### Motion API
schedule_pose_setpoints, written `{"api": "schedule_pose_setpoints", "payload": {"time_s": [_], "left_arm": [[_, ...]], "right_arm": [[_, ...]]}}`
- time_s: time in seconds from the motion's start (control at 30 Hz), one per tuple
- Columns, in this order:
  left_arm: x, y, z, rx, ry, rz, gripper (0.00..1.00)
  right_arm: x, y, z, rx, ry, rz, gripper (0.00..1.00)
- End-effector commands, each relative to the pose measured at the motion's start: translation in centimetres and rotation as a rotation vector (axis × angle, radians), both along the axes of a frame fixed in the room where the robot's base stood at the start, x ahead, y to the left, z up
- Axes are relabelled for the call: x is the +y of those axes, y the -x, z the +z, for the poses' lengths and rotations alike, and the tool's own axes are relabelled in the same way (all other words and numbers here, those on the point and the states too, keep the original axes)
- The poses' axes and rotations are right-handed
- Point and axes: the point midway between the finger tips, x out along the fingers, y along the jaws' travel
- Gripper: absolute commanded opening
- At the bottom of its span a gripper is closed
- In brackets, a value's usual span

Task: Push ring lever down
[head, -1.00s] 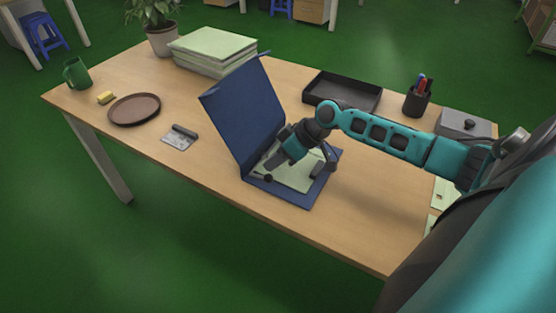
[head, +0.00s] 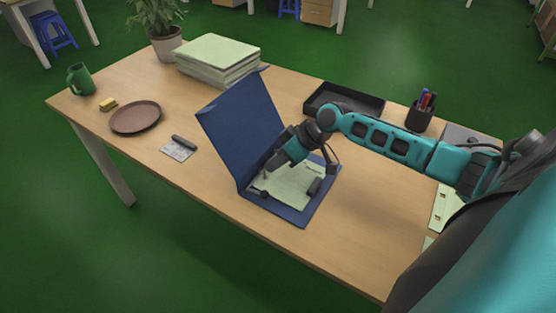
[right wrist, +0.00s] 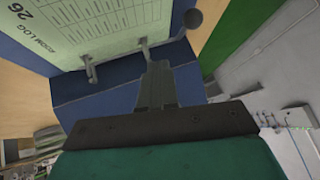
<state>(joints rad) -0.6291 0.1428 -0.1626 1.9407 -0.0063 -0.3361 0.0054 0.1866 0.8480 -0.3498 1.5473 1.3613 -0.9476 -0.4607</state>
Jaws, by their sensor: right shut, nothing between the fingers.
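A blue ring binder (head: 236,125) lies open on the table with its cover standing up and tilted. A pale printed sheet (head: 293,188) lies in it; the right wrist view shows the sheet (right wrist: 95,28) with metal rings (right wrist: 90,68) along its edge. A dark round knob (right wrist: 191,18), seemingly on the ring lever, shows just beyond my fingertips; a dark knob (head: 257,193) also shows at the binder's near-left end in the head view. My right gripper (head: 270,164) is shut and empty, over the blue spine strip (right wrist: 115,84). Contact with the lever cannot be told. My left gripper is out of view.
A black tray (head: 345,101), pen cup (head: 420,115) and paper stack (head: 217,57) stand behind. A brown plate (head: 136,117), yellow sponge (head: 108,105), green mug (head: 81,79) and card (head: 177,151) lie left.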

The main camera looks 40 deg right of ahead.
Motion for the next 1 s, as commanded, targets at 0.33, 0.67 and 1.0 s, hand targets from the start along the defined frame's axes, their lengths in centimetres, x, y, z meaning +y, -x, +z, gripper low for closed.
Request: {"api": "schedule_pose_setpoints", "payload": {"time_s": [0.33,0.67,1.0], "left_arm": [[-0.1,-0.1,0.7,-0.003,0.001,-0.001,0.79],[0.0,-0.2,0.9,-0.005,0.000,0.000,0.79],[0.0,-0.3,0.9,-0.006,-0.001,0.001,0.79]], "right_arm": [[-3.9,3.8,5.4,0.003,0.005,0.001,0.00],[-5.1,4.8,7.1,0.000,0.001,0.001,0.00],[-5.1,4.8,7.2,0.000,0.000,0.000,0.00]]}}
